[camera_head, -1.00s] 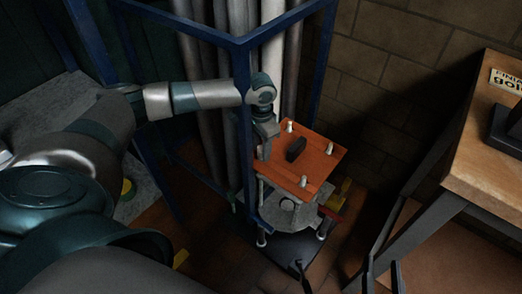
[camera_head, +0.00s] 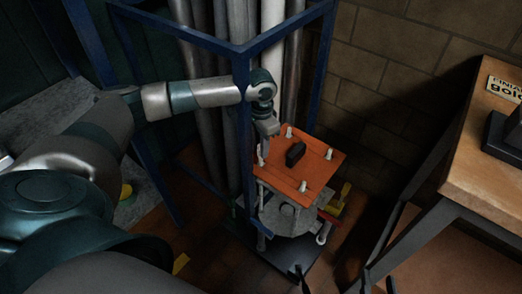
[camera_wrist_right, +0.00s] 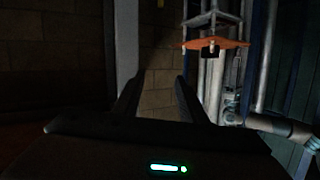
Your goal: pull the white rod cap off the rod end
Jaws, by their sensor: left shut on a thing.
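An orange square plate (camera_head: 315,168) sits on top of the stand, with a black block (camera_head: 295,154) at its middle. White rod caps show at its back corner (camera_head: 289,131), right corner (camera_head: 328,153) and front corner (camera_head: 303,184). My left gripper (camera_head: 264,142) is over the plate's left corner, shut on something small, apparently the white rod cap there. A thin pale post (camera_head: 260,155) shows just below its fingers; I cannot tell whether cap and rod are apart. My right gripper (camera_wrist_right: 157,95) is open and empty, away from the plate, which also shows in the right wrist view (camera_wrist_right: 228,43).
A blue frame (camera_head: 242,80) stands close beside the plate, its front post right by my left gripper. Grey pipes (camera_head: 222,100) rise behind it. A wooden bench (camera_head: 480,150) stands at the right. A brick wall (camera_head: 400,70) is behind.

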